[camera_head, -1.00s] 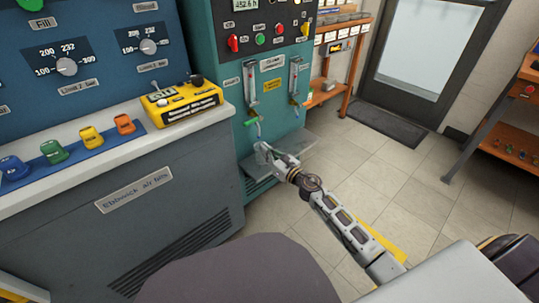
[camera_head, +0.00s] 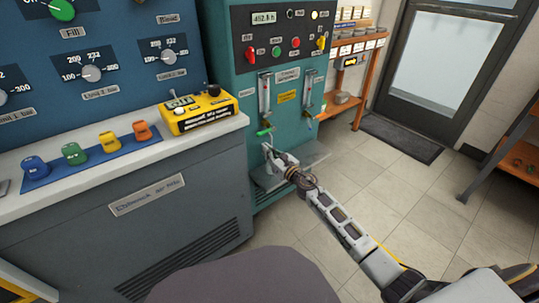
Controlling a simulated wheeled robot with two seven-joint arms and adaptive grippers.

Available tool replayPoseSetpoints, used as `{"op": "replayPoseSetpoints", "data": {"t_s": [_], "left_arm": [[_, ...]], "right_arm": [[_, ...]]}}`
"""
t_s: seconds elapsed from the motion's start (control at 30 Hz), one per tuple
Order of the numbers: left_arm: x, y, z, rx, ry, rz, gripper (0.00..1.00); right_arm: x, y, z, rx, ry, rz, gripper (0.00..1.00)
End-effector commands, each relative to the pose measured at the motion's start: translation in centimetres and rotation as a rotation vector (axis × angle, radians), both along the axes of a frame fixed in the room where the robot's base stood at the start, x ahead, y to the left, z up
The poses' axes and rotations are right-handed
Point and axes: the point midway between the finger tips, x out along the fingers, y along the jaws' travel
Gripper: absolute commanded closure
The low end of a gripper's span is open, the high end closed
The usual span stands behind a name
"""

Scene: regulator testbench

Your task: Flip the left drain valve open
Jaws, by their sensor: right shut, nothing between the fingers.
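The teal panel cabinet (camera_head: 236,99) carries two upright clear tubes with drain valves below them. The left drain valve's green handle (camera_head: 264,132) shows at the foot of the left tube (camera_head: 264,97). It lies roughly sideways and is small in view. My right gripper (camera_head: 268,152) is just below this handle, shut and empty. I cannot tell whether its fingertips touch the valve. The right tube (camera_head: 308,92) stands to the right, with its valve partly visible at its foot. My left gripper is not in view.
The left workbench (camera_head: 60,176) holds a yellow device (camera_head: 198,110) and several coloured blocks. Orange shelves (camera_head: 366,85) stand behind.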

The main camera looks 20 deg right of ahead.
Motion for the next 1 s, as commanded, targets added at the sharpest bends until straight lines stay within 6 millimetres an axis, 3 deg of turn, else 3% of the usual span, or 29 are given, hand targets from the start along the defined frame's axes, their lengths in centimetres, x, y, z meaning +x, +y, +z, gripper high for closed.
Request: {"op": "replayPoseSetpoints", "data": {"t_s": [0.4,1.0], "left_arm": [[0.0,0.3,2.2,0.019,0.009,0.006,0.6],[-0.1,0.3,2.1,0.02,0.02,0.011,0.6]], "right_arm": [[0.4,0.2,2.6,-0.001,0.0,0.002,1.0],[0.5,0.2,3.0,0.001,-0.001,0.001,1.0]]}}
